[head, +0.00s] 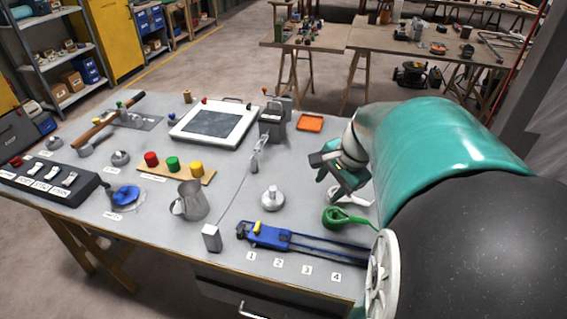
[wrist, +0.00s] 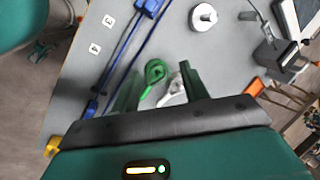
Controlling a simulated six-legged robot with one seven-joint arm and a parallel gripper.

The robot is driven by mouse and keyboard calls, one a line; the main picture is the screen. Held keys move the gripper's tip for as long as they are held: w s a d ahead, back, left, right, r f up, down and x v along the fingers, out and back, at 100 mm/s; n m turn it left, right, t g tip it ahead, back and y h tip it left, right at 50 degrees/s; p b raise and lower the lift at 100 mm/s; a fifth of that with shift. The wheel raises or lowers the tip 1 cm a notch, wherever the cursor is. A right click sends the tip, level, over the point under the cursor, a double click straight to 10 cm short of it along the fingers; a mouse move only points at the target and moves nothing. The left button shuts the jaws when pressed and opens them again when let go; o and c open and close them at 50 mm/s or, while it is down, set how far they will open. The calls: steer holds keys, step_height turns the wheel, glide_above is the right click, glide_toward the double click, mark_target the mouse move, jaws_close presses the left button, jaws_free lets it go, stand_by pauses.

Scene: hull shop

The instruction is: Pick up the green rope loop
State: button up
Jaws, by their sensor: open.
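The green rope loop (head: 338,218) lies on the grey workbench (head: 225,165) near its right end. It also shows in the wrist view (wrist: 155,70), between the finger lines and nearer the left finger. A white loop-like piece (head: 352,196) lies close behind it and shows beside it in the wrist view (wrist: 174,92), nearer the right finger. My gripper (head: 328,178) is open and empty, above the bench and behind and left of the green loop in the head view. In the wrist view its fingers (wrist: 160,84) stand apart on either side of both pieces.
A blue tool with long bars (head: 285,240) lies left of the green loop. A round metal knob piece (head: 272,198), a thin lever on a block (head: 212,237) and an orange tray (head: 310,123) are nearby. Numbered labels line the front edge. Bare bench surrounds the knob piece.

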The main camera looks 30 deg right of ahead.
steer(key=s+d+f+m+t, duration=0.1)
steer(key=s+d+f+m, duration=0.2)
steer(key=d+m, duration=0.35)
steer(key=s+d+f+m, duration=0.3)
steer(key=d+f, duration=0.1)
steer(key=d, duration=0.5)
glide_above(358, 218)
steer(key=s+d, duration=0.1)
steer(key=s, duration=0.1)
steer(key=shift+m, duration=0.25)
steer(key=f, duration=0.7)
steer(key=shift+s+f, duration=0.2)
steer(key=shift+s+x, duration=0.2)
steer(key=shift+x, duration=2.5)
steer(key=shift+a, duration=0.2)
jaws_close()
